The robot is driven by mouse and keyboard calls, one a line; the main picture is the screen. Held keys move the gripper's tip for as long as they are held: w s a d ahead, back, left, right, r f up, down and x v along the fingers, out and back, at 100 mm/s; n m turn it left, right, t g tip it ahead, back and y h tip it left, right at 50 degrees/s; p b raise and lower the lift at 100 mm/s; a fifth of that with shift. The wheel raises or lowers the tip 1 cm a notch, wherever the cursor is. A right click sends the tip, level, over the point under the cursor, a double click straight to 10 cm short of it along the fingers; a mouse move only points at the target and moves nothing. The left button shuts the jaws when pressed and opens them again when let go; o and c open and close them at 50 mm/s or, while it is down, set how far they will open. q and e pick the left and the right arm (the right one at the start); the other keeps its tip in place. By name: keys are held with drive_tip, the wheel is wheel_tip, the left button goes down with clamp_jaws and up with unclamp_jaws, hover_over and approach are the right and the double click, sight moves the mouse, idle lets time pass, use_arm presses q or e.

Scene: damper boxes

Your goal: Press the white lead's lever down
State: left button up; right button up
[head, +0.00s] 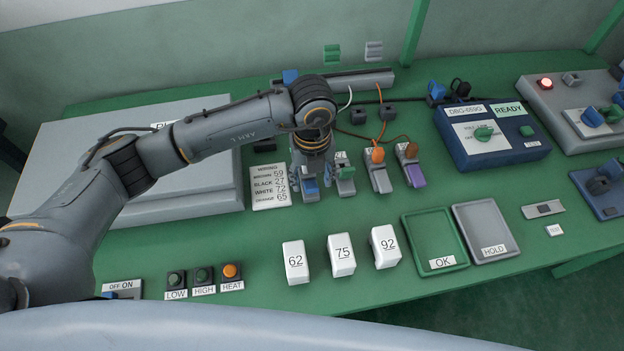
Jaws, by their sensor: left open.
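A row of small lever terminals stands at the middle of the green bench. The leftmost has a blue lever (310,188) and is partly hidden by my gripper. Beside it is a grey terminal with a green lever (342,161). The white lead (346,99) curves down from the rear rail behind my arm; its lower end is hidden, so I cannot tell which terminal it enters. My left gripper (310,178) is open, pointing down over the blue-lever terminal with its fingers around or close beside it; contact cannot be told. My right gripper is not in view.
A wiring card (270,187) lies left of the gripper. White numbered blocks (341,256), a green OK tray (407,231) and a grey HOLD tray (515,248) are in front. A blue tester (490,153) is right.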

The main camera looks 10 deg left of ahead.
sight(311, 186)
use_arm(q)
drive_tip(key=shift+d+f, duration=0.1)
drive_tip(key=shift+f, duration=1.2)
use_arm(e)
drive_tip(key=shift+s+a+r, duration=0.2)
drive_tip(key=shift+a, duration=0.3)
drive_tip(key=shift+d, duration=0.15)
